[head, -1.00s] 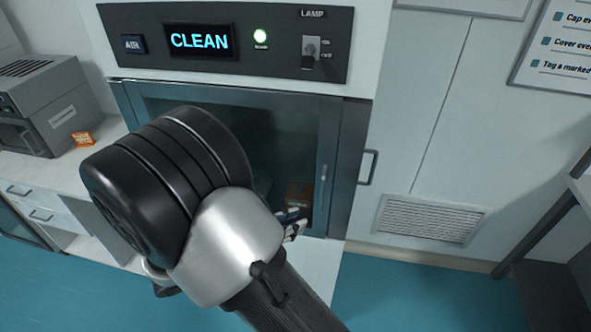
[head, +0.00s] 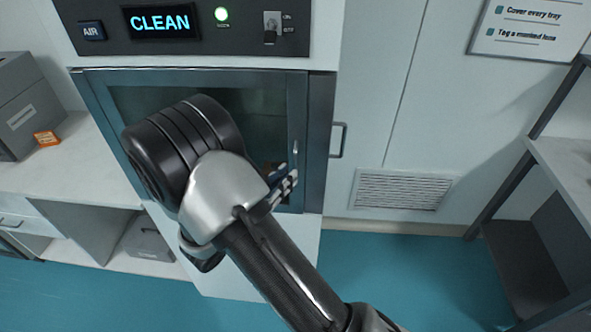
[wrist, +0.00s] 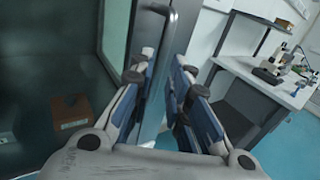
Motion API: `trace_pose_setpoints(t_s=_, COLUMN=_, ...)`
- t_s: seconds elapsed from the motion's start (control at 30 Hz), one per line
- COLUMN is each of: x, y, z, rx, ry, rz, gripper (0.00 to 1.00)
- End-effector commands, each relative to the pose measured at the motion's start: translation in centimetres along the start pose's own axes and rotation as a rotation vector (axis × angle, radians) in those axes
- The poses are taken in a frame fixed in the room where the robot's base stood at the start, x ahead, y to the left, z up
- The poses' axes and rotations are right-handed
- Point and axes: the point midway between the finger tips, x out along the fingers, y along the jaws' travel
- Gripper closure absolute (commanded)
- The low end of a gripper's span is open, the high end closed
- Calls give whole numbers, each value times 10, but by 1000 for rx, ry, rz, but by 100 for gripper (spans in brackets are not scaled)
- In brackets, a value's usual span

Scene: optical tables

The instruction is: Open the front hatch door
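The front hatch door (head: 297,110) is a grey frame with a dark glass pane, and it looks closed in the head view. Its slim vertical handle (head: 295,146) is on the right side of the frame. My gripper (head: 284,184) is at the lower part of this handle, partly hidden behind my wrist. In the wrist view, the gripper's blue-padded fingers (wrist: 168,72) are apart, one on each side of the grey bar handle (wrist: 171,35). A gap shows between the fingers; whether either pad touches the bar cannot be told.
A brown box (wrist: 73,112) sits behind the glass. Another handle (head: 338,140) is on the wall panel to the right of the hatch. A shelf rack (head: 565,160) stands at far right, and a counter (head: 85,160) is at left. Blue floor (head: 390,265) is clear between.

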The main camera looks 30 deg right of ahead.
Motion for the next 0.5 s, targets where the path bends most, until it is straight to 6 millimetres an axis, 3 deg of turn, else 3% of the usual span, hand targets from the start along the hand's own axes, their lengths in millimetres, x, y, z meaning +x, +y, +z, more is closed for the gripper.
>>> trace_pose_setpoints(t_s=0.2, x=35, y=-1, z=0, rx=0, ry=-1, rz=-3, gripper=83)
trace_pose_setpoints(t_s=0.5, x=48, y=0, z=0, rx=-1, ry=0, rz=0, gripper=83)
